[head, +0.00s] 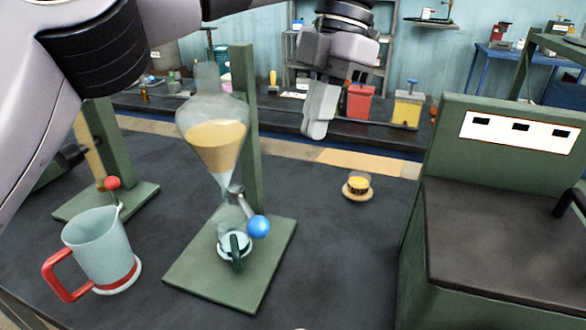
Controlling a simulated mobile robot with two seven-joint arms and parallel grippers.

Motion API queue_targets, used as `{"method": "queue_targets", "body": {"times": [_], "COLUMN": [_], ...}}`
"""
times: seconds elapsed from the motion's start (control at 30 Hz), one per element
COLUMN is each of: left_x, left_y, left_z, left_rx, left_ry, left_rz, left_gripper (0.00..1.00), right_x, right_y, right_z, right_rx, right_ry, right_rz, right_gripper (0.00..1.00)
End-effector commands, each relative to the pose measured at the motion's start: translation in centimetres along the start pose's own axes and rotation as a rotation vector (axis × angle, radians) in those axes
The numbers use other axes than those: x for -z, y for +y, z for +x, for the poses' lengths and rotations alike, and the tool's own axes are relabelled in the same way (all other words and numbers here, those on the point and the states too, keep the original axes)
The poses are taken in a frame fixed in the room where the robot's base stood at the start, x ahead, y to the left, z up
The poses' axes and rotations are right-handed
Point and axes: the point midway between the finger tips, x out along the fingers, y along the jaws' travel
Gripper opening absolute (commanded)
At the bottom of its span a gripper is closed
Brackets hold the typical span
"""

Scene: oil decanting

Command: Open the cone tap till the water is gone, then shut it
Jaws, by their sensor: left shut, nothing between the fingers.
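A clear glass cone (214,140) hangs on a green stand (250,130). Amber oil fills its middle, and a thin paler layer shows in the narrow bottom. The cone tap (237,192) sits under the tip, its lever slanting down right to a blue ball (258,227). A small glass cup with a dark green handle (236,248) stands on the base plate beneath the tap; its contents are hard to tell. My left gripper (317,118) is shut and empty, above and right of the cone, apart from the tap. My right gripper is out of view.
A pale jug with a red handle (98,250) stands at left, near another green stand with a red ball (112,183). A small yellow-topped pot (358,186) stands right of the cone. A green box unit (500,200) fills the right. The front middle of the table is clear.

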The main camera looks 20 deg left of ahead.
Motion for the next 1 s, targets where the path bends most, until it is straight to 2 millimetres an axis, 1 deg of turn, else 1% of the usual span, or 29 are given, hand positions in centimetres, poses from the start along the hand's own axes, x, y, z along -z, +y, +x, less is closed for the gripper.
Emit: {"method": "queue_targets", "body": {"times": [0.13, 0.27, 0.37, 0.5, 0.57, 0.67, 0.87, 1.0], "left_x": [0.0, -0.1, -0.1, -0.2, -0.1, 0.0, 0.0, 1.1], "left_y": [0.0, 0.0, 0.0, 0.0, 0.0, 0.1, 0.0, 0.1], "left_z": [0.3, 1.4, 2.6, 5.0, 5.9, 6.9, 10.0, 10.6], "left_rx": [0.001, 0.002, 0.003, 0.003, 0.002, -0.001, 0.001, 0.0], "left_ry": [0.0, 0.001, 0.001, 0.003, 0.001, 0.001, 0.002, -0.002], "left_rz": [0.001, 0.002, 0.002, 0.005, 0.002, 0.002, 0.002, 0.001], "left_gripper": [0.0, 0.0, 0.0, 0.0, 0.0, 0.0, 0.0, 0.0], "right_x": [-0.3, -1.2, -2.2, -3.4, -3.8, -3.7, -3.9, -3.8], "right_y": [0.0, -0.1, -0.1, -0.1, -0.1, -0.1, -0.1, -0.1], "right_z": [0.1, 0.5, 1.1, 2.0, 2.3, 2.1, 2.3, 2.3], "right_rx": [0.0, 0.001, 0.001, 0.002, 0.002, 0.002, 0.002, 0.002], "right_ry": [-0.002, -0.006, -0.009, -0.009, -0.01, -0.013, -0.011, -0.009], "right_rz": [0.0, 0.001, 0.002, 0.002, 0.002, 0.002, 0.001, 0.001], "right_gripper": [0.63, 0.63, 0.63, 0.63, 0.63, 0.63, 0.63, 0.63]}}
